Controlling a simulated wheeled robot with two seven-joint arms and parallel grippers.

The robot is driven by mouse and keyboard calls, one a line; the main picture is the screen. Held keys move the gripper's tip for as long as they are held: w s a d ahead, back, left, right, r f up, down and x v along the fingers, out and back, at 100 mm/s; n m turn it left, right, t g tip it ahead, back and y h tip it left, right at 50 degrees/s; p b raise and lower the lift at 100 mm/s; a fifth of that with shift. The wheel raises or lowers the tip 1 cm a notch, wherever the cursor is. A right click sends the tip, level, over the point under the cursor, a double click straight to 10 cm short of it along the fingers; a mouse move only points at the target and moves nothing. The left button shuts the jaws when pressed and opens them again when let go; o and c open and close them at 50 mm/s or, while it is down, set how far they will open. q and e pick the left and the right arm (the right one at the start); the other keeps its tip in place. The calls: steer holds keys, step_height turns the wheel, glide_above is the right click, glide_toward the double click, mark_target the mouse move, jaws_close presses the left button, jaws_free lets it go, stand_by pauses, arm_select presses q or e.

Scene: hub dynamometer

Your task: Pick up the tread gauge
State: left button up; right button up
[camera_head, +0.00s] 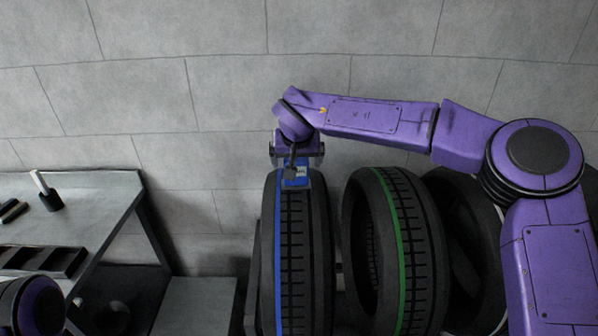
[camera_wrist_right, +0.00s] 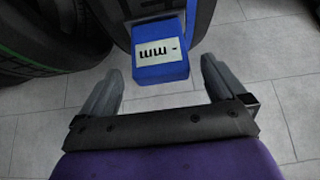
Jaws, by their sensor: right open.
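The tread gauge (camera_head: 297,176) is a small blue block with a pale label, resting at the top of the blue-striped tyre (camera_head: 293,245). In the right wrist view the gauge (camera_wrist_right: 161,70) shows its "mm" label upside down, with the tyre behind it. My right gripper (camera_head: 297,158) is at the gauge, partly hidden by its own wrist. In the wrist view its fingers (camera_wrist_right: 161,82) are spread wide, with the gauge between and just beyond their tips, a gap on each side. My left gripper is out of view; only part of that arm shows at lower left.
A green-striped tyre (camera_head: 398,250) and another dark tyre (camera_head: 466,240) stand close to the right. A grey workbench (camera_head: 95,190) at left carries a black cup (camera_head: 49,199) and a dark tray (camera_head: 42,261). A block wall (camera_head: 230,90) stands behind.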

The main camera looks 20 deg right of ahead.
mark_target(296, 165)
steer(key=p+x, duration=0.1)
steer(key=x, duration=0.3)
steer(key=shift+w+f, duration=0.2)
steer(key=shift+w, duration=0.15)
steer(key=shift+s+r, duration=0.1)
steer(key=c, duration=1.2)
